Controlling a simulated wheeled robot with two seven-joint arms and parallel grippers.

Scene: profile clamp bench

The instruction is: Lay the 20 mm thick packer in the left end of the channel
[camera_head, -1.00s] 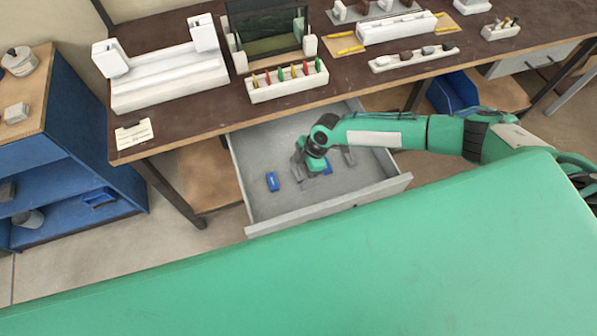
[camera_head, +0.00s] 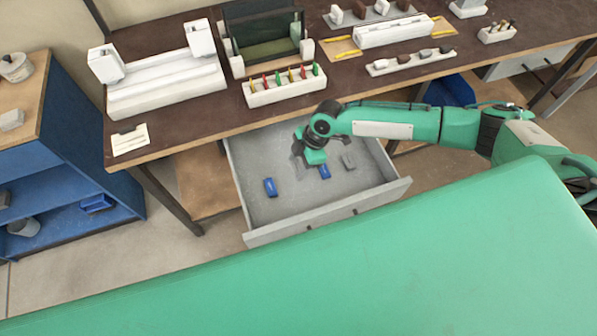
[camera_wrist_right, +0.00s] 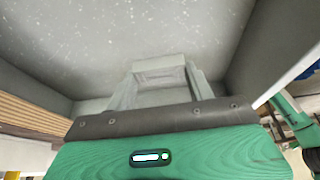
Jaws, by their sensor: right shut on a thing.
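My right gripper (camera_head: 299,160) is over the open grey drawer, pointing down into it. In the right wrist view its two fingers (camera_wrist_right: 160,88) are shut on a pale grey block (camera_wrist_right: 160,69), seen end-on; its thickness cannot be read. In the head view the gripper largely hides this block. A long white fixture (camera_head: 165,88) with a raised block at each end stands at the left of the bench; its channel runs between them. My left gripper is not in view.
The drawer (camera_head: 260,152) also holds a blue block (camera_head: 270,187), a second blue block (camera_head: 324,172) and a grey block (camera_head: 347,161). On the bench (camera_head: 190,120) are a white rack (camera_head: 285,91) of coloured pegs, a paper card (camera_head: 130,139) and a white tray (camera_head: 411,61).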

